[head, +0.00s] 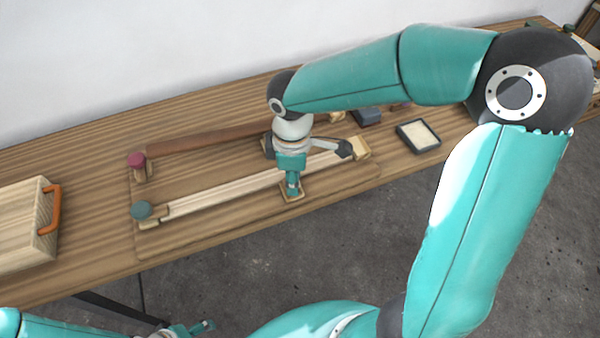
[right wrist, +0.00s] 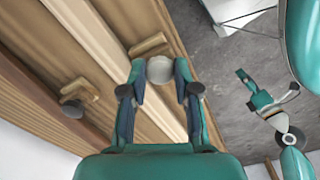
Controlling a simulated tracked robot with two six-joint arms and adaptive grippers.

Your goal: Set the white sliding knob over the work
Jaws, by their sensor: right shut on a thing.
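The white knob (right wrist: 160,69) shows pale and round between the fingertips of my right gripper (right wrist: 162,85) in the right wrist view. The gripper is shut on it. In the head view my right gripper (head: 292,178) points down at the front edge of the light rail (head: 225,191) and hides the knob. A small wooden plate (head: 291,195) shows under its fingertips. I cannot tell which thing is the work. My left gripper (head: 190,329) is at the bottom edge of the head view, away from the board; its jaws are too small to read.
A dark brown rail (head: 205,139) with a red knob (head: 137,160) lies behind. A wooden box with an orange handle (head: 50,208) stands left. A dark-framed pale pad (head: 418,135) lies right.

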